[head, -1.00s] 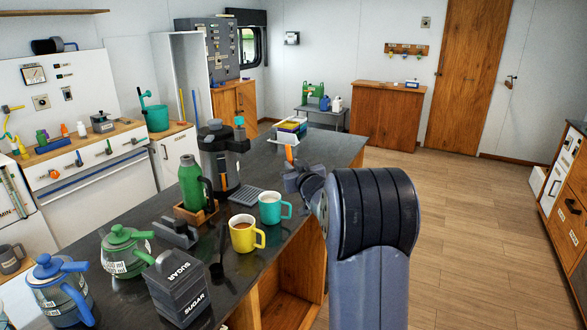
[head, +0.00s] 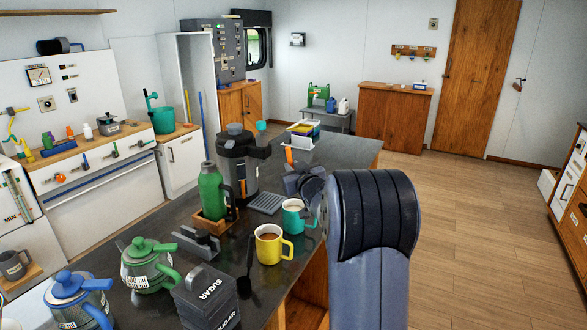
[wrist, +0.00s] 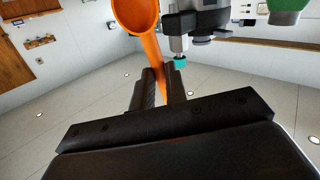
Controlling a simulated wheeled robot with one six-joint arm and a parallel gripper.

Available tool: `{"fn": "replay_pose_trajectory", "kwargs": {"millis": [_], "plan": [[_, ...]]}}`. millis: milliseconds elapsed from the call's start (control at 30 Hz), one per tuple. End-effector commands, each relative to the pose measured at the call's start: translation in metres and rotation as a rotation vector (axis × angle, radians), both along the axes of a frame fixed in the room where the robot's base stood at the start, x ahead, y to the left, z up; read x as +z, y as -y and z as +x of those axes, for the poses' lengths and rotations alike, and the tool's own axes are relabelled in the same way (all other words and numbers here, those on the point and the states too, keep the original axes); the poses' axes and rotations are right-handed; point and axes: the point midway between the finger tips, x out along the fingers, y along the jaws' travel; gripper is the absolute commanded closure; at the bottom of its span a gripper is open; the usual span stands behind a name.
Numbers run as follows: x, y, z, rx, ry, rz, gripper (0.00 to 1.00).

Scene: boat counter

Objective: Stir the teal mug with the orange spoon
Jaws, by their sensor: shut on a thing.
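The teal mug (head: 291,222) stands upright on the dark counter, with a pale content or interior showing and its handle to the right. My gripper (head: 303,182) is in the air above and behind the mug in the head view, apart from it as far as I can tell. It is shut on the orange spoon (head: 288,154), part of which shows as a narrow orange piece sticking up from the jaws. In the wrist view the spoon (wrist: 150,45) has its wide end at the top and its narrow part between the fingers (wrist: 158,88).
A yellow mug (head: 268,246) with brown liquid stands left of the teal mug. A green bottle (head: 211,192), a grey urn (head: 236,165), a sugar box (head: 205,300) and two pots crowd the counter. My arm covers part of the counter's right edge.

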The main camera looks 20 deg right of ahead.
Motion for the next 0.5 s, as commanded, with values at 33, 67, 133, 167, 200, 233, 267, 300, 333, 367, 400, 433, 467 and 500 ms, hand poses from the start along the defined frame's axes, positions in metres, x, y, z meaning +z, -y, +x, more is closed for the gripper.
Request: {"fn": "replay_pose_trajectory", "kwargs": {"millis": [33,67,133,167,200,233,267,300,333,367,400,433,467,500], "plan": [[-0.003,0.0,0.0,0.0,0.0,0.0,1.0],[-0.005,0.0,0.0,0.0,0.0,0.0,1.0],[-0.009,0.0,0.0,0.0,0.0,0.0,1.0],[-0.011,0.0,0.0,0.0,0.0,0.0,1.0],[-0.014,0.0,0.0,0.0,0.0,0.0,1.0],[-0.016,0.0,0.0,0.0,0.0,0.0,1.0],[-0.019,0.0,0.0,0.0,0.0,0.0,1.0],[-0.022,0.0,0.0,0.0,0.0,0.0,1.0],[-0.025,0.0,0.0,0.0,0.0,0.0,1.0],[-0.028,0.0,0.0,0.0,0.0,0.0,1.0],[-0.031,0.0,0.0,0.0,0.0,0.0,1.0],[-0.034,0.0,0.0,0.0,0.0,0.0,1.0],[-0.037,0.0,0.0,0.0,0.0,0.0,1.0],[-0.04,0.0,0.0,0.0,0.0,-0.001,1.0]]}}
